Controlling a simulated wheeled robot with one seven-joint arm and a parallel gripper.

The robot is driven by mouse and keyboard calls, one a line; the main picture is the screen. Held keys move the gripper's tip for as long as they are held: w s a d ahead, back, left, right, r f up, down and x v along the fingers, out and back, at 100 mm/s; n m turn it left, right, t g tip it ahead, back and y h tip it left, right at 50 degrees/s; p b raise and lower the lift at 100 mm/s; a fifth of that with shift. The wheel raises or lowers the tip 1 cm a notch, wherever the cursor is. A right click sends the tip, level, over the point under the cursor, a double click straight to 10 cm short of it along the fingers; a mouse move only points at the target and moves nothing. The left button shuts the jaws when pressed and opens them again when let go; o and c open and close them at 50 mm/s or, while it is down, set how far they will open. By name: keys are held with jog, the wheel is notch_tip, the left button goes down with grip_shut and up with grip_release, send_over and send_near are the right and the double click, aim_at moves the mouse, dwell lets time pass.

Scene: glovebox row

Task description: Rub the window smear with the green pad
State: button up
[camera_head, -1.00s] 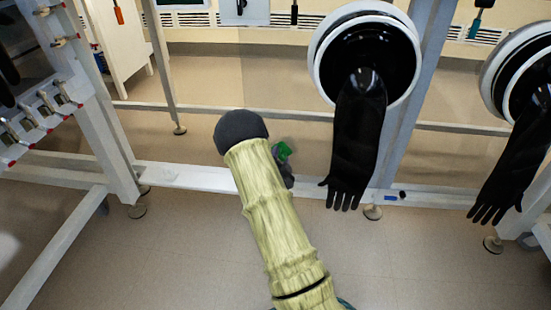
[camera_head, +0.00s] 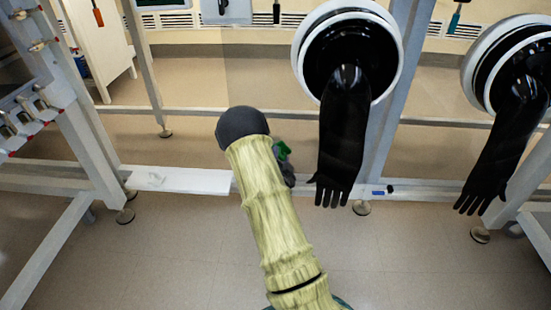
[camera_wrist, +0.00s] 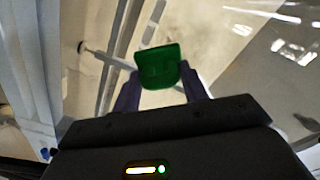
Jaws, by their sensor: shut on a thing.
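The green pad (camera_wrist: 158,68) is held between the two fingers of my gripper (camera_wrist: 157,88) in the wrist view. In the head view a small part of the pad (camera_head: 281,149) shows just right of my sleeved arm, and the arm hides most of the gripper (camera_head: 287,170). A clear window pane appears to stand beyond the pad in the wrist view. I cannot make out the smear for certain, and I cannot tell whether the pad touches the pane.
A black glove (camera_head: 342,140) hangs from a round white-rimmed port (camera_head: 300,62) close to the right of my gripper. A second black glove (camera_head: 497,150) hangs farther right. Grey frame posts (camera_head: 88,130) stand at left. A white ledge (camera_head: 190,180) runs behind my arm.

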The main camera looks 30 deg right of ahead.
jog(key=shift+s+d+r, duration=0.1)
jog(key=shift+s+d, duration=0.1)
jog(key=shift+d, duration=0.25)
jog(key=shift+s+r+p, duration=0.1)
jog(key=shift+r+p, duration=0.5)
jog(key=shift+r, duration=0.2)
jog(key=shift+a+f, duration=0.1)
jog(key=shift+a, duration=0.05)
jog(key=shift+w+a, duration=1.35)
jog(key=shift+a, duration=0.2)
